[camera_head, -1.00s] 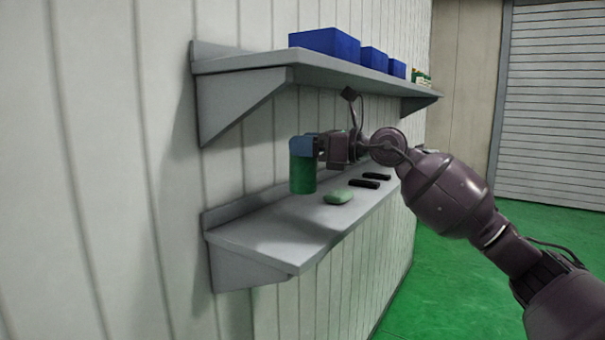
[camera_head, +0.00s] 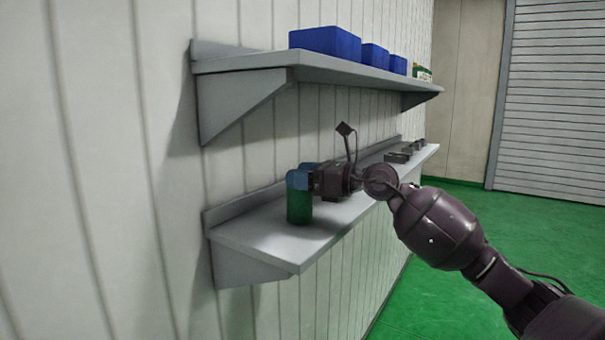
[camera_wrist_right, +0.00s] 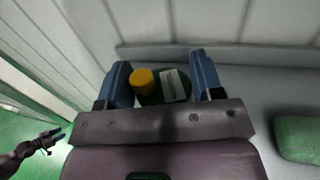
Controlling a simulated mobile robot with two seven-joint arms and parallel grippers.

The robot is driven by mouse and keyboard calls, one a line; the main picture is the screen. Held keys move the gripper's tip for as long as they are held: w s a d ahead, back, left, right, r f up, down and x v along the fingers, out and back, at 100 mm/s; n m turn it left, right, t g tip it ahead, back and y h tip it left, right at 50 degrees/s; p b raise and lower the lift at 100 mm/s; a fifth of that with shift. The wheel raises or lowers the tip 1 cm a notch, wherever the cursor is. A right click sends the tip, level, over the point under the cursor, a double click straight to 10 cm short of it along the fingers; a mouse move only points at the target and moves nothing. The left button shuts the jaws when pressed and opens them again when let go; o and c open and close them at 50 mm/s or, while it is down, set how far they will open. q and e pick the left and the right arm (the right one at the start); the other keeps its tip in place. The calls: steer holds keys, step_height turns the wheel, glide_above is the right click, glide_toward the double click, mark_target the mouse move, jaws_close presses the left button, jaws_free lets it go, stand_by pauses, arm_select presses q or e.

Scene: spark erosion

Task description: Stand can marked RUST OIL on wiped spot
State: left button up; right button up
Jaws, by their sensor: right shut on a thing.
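My right gripper (camera_head: 303,178) is shut on a green can (camera_head: 299,208) at the left part of the lower shelf (camera_head: 262,238). The can is upright, its base at or just above the shelf top; I cannot tell if it touches. In the right wrist view the can shows a yellow cap (camera_wrist_right: 143,80) and a pale label (camera_wrist_right: 174,85) between the blue fingers; its marking is not legible. No wiped spot stands out. My left gripper (camera_wrist_right: 56,135) is small at the left of the right wrist view; its opening is unclear.
A green block (camera_wrist_right: 299,138) lies on the shelf to the right in the right wrist view. Dark items (camera_head: 398,157) lie farther along the shelf. The upper shelf (camera_head: 340,74) overhangs and bears blue bins (camera_head: 326,42). The shelf's near-left end is clear.

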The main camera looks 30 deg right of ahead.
steer(key=shift+f, duration=0.2)
steer(key=o, duration=1.5)
steer(key=shift+r, duration=0.15)
steer(key=shift+s+r, duration=0.1)
steer(key=b+v, duration=0.3)
steer(key=v, duration=0.9)
